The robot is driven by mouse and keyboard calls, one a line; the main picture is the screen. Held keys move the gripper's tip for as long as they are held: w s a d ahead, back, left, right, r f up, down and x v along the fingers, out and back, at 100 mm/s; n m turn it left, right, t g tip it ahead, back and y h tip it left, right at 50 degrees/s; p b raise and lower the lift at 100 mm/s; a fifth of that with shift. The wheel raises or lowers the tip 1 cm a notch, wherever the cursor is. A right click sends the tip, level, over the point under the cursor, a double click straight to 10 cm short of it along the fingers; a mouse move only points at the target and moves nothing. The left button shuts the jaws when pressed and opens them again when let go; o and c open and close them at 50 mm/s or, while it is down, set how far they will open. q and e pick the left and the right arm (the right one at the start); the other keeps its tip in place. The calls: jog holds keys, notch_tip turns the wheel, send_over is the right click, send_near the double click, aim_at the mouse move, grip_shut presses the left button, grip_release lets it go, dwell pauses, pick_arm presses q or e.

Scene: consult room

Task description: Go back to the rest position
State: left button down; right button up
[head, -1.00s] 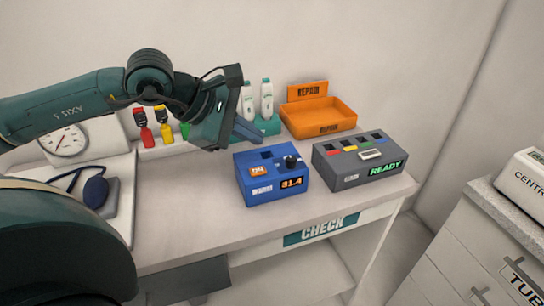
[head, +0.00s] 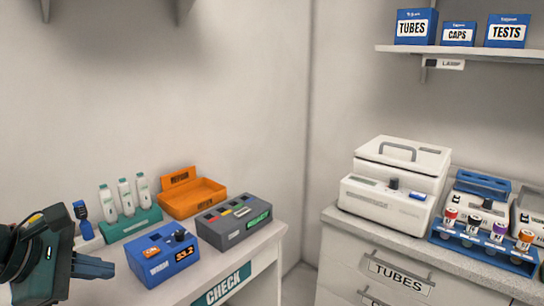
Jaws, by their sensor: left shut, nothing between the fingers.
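My left gripper (head: 93,267) is at the lower left of the head view, with its fingers pointing right. It is shut and empty, beside the blue device (head: 163,259) on the desk and apart from it in the picture. Most of my left arm is outside the frame. My right gripper is not in view.
The CHECK desk (head: 236,277) also bears a grey device (head: 234,222), an orange tray (head: 204,201) and a teal rack (head: 130,226) with white bottles. At right, a counter (head: 345,221) holds a white centrifuge-like machine (head: 390,195) and a blue tube rack (head: 476,250). Shelf boxes (head: 414,27) sit above.

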pick_arm(q)
jog(key=s+d+f+n+t+h+p, duration=0.2)
jog(key=d+n+h, duration=0.8)
jog(key=d+n, duration=0.3)
jog(key=s+a+f+n+t+y+p, duration=0.1)
jog(key=a+f+n+t+y, duration=0.15)
jog(key=f+n+y, duration=0.8)
jog(key=s+a+f+n+t+p, duration=0.1)
jog(key=f+n+t+p, duration=0.35)
jog(key=n, duration=1.35)
jog(key=s+d+f+n+g+y+b, duration=0.1)
jog(key=s+d+f+n+g+b, duration=0.1)
jog(key=s+f+n+g, duration=0.4)
notch_tip(320, 180, down, 5)
jog(key=shift+s+d+f+n, duration=0.1)
jog(key=shift+s+d+n, duration=0.65)
jog(key=shift+s, duration=0.45)
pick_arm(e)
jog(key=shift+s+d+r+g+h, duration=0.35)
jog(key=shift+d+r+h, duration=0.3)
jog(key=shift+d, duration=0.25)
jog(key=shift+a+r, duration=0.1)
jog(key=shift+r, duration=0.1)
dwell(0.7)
